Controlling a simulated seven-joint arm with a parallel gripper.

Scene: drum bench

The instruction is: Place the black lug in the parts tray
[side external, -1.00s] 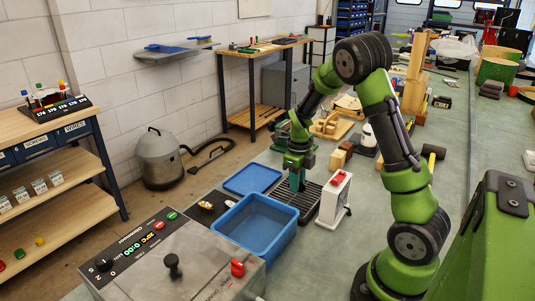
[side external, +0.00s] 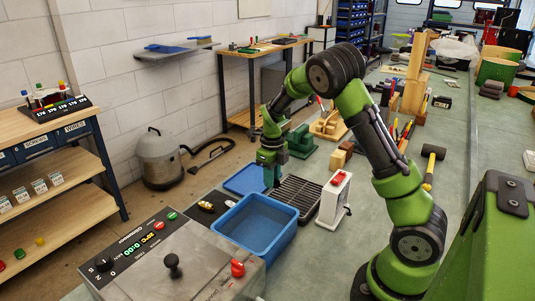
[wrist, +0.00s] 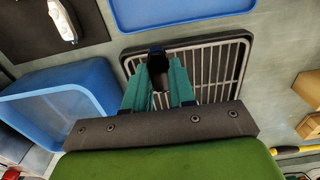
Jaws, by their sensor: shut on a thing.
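My gripper (side external: 272,184) points down over the left end of the grid-covered black tray, close to the blue flat tray (side external: 252,179). In the wrist view its teal fingers (wrist: 157,88) are shut on the black lug (wrist: 157,64), which sticks out between them. The lug cannot be made out in the side view. The blue deep bin (side external: 254,224) stands in front of my gripper, and its inside looks empty. I cannot tell for certain which of the trays is the parts tray.
The grid-covered tray (wrist: 215,62) lies under my fingers. A white box with a red top (side external: 334,198) stands to its right. A dark mat with small pale items (side external: 209,207) lies left of the bin. The grey control panel (side external: 185,258) is in front.

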